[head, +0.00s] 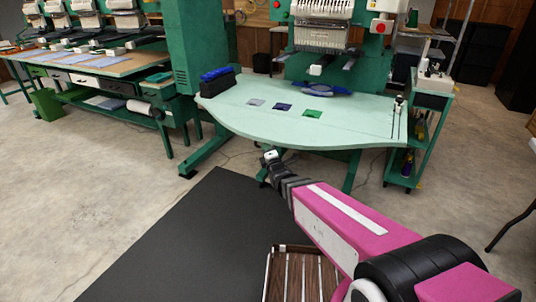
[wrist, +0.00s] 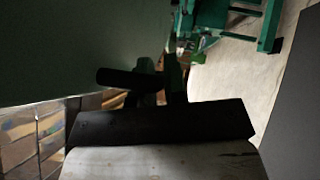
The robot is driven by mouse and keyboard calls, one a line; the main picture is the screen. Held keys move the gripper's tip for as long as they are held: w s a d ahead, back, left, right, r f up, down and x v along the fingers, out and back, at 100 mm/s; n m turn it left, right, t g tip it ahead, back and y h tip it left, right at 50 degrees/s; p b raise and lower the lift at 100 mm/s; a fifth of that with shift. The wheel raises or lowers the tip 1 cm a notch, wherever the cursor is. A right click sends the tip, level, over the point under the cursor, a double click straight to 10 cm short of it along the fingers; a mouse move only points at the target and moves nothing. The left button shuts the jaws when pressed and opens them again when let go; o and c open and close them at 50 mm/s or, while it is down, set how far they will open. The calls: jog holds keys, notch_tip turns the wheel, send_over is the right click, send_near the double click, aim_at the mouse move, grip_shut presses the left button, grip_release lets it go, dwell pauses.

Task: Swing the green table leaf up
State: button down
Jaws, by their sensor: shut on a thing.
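The pale green table leaf (head: 228,105) lies flat in front of the green embroidery machine in the head view, its rounded front edge towards me. Its dark underside seems to fill the upper left of the wrist view (wrist: 80,45). My gripper (head: 268,156) is at the leaf's front edge, left of its middle. It is shut at that edge; the exact contact is dark and small. In the wrist view the fingers (wrist: 150,82) are near the leaf's edge, with a black rounded piece among them, and my dark gripper body crosses below.
A black bin with blue tops (head: 217,82), several small cloth patches (head: 282,107) and a blue hoop (head: 322,88) rest on the leaf. A green cart (head: 425,120) stands close at right. A dark mat (head: 190,240) covers the floor in front.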

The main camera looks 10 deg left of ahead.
jog(key=shift+s+r, duration=0.15)
jog(key=shift+r, duration=0.55)
jog(key=c, duration=1.4)
grip_release()
jog(key=shift+c, duration=0.2)
jog(key=v, duration=1)
jog(key=shift+s+d, duration=0.25)
